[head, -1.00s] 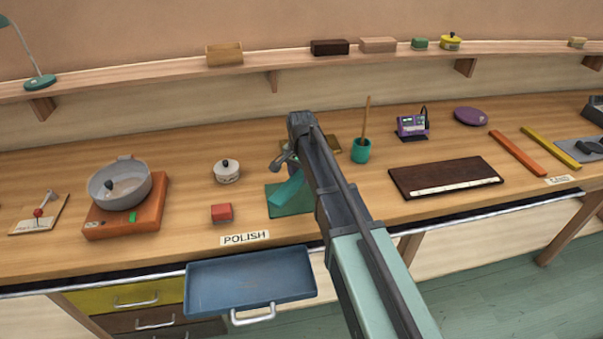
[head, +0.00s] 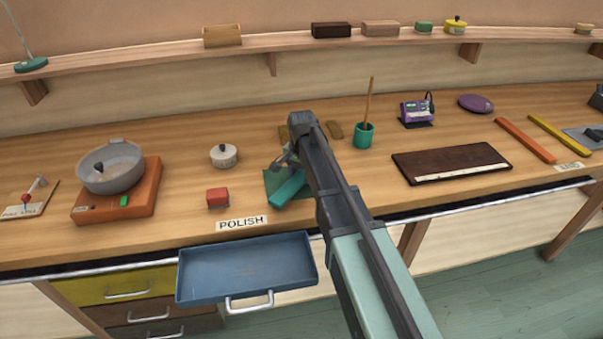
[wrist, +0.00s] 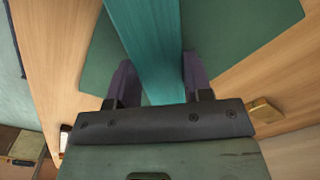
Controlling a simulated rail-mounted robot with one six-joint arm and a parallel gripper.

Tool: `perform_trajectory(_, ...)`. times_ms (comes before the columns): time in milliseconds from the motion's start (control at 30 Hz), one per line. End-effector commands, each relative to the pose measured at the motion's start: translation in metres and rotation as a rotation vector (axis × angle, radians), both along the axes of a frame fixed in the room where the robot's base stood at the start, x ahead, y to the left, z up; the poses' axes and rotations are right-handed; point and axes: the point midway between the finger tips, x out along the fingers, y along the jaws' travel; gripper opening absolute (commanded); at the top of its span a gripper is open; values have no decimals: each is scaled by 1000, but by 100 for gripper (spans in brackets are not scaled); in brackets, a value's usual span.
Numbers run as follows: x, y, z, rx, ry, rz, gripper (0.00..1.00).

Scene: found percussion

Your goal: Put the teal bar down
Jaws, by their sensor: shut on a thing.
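The teal bar (head: 287,190) is in my gripper, over the green mat (head: 271,180) on the bench. In the wrist view the teal bar (wrist: 152,40) runs between the two dark fingers of my gripper (wrist: 158,82), which are shut on it. The green mat (wrist: 240,25) spreads beneath the bar there. I cannot tell whether the bar touches the mat. My arm hides part of the mat and the bar's far end in the head view.
A red block (head: 217,197) and a white lidded pot (head: 223,156) stand left of the mat. A POLISH label (head: 241,223) lies in front. A blue drawer (head: 245,271) is open below the bench edge. A teal cup (head: 363,136) with a stick stands behind right.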

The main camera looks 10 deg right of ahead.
Motion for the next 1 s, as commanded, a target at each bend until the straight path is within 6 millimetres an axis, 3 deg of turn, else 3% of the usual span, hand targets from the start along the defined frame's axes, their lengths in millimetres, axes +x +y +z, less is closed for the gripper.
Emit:
perform_trajectory(633, 0, 0, -13, 0, 0, 0, 14)
perform_trajectory(667, 0, 0, -12, 0, 0, 0, 51)
perform_trajectory(700, 0, 0, -12, 0, 0, 0, 57)
perform_trajectory(833, 0, 0, -12, 0, 0, 0, 76)
perform_trajectory(1000, 0, 0, -12, 0, 0, 0, 76)
